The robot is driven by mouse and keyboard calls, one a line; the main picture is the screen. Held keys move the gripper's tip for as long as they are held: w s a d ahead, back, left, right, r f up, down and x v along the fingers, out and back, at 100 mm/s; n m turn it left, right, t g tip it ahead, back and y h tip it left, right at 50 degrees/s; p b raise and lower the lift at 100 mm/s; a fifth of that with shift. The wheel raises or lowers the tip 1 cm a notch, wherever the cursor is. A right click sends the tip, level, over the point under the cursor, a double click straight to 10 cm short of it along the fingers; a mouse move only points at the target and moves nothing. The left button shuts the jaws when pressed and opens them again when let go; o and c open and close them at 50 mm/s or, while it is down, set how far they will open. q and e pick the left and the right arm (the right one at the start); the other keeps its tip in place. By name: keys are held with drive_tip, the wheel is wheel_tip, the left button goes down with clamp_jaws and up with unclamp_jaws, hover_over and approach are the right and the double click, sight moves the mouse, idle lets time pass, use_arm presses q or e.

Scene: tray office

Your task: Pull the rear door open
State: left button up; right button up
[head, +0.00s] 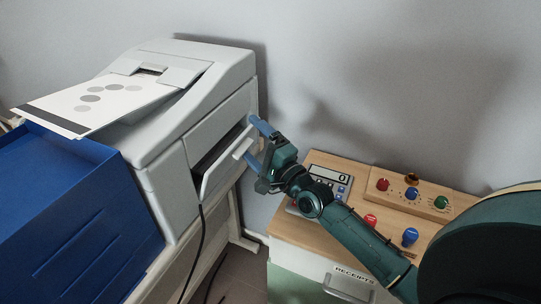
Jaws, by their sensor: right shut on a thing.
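The white printer (190,100) stands at the left, with a printed sheet on its top. Its rear door (222,172) is on the side facing right. The door stands part way open, with a dark gap behind its upper edge. My right gripper (255,142) is at the door's upper right corner. Its blue fingers are shut on a pale edge or handle of the door, partly hidden between them. My left gripper is not in view.
A blue bin-like box (75,215) is in front of the printer at the left. A dark cable (201,235) hangs below the door. A wooden-topped cabinet (310,232) at the right holds a calculator (327,178), a knob panel (408,194) and small red and blue objects.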

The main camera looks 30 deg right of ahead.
drive_tip(key=shift+s+d+r, duration=0.25)
drive_tip(key=shift+s+r, duration=0.35)
drive_tip(key=shift+r, duration=0.05)
drive_tip(key=shift+v, duration=0.85)
drive_tip(key=c, duration=0.9)
drive_tip(key=shift+a+f+v, duration=0.1)
drive_tip(key=shift+f+v, duration=0.1)
drive_tip(key=shift+v, duration=1.85)
drive_tip(key=shift+a+f+v, duration=0.1)
drive_tip(key=shift+f+v, duration=0.1)
drive_tip(key=shift+v, duration=1.85)
drive_tip(key=shift+a+f+v, duration=0.1)
drive_tip(key=shift+f+v, duration=0.05)
drive_tip(key=shift+v, duration=1.85)
drive_tip(key=shift+w, duration=0.1)
